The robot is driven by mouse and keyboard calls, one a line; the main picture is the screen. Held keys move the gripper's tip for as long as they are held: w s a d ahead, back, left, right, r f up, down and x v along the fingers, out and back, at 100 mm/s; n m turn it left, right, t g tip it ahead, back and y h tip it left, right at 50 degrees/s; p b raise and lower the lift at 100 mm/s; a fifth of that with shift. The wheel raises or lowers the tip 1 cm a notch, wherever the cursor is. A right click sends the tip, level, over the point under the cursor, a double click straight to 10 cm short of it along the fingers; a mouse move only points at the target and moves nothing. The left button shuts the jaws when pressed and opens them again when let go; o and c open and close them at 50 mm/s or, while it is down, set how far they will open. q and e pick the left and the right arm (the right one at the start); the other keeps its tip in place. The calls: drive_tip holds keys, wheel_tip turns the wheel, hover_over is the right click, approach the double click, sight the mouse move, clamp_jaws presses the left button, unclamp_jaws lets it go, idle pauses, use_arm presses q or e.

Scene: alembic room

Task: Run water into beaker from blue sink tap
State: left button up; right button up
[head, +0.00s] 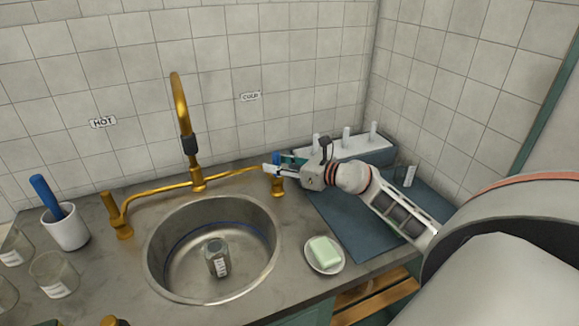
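A labelled glass beaker (217,262) stands in the round steel sink (155,268), near the middle of its floor. The brass tap (181,105) rises behind the sink, with a tall spout and a dark collar. Its right-hand valve (279,187) has a blue part on top, below the COLD sign (250,97). My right gripper (272,168) is at this valve, its fingers beside or around the blue part; their gap is too small to make out. No water stream is visible. My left gripper is out of view.
The brass left valve (111,207) stands below the HOT sign (102,122). A soap dish (325,269) is right of the sink. A white cup (66,232) and glass beakers (54,274) are at left. A dark mat (350,235) and white pegged rack (345,150) lie right.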

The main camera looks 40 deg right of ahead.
drive_tip(key=v, duration=1.1)
drive_tip(key=shift+s, duration=0.35)
drive_tip(key=shift+d, duration=0.1)
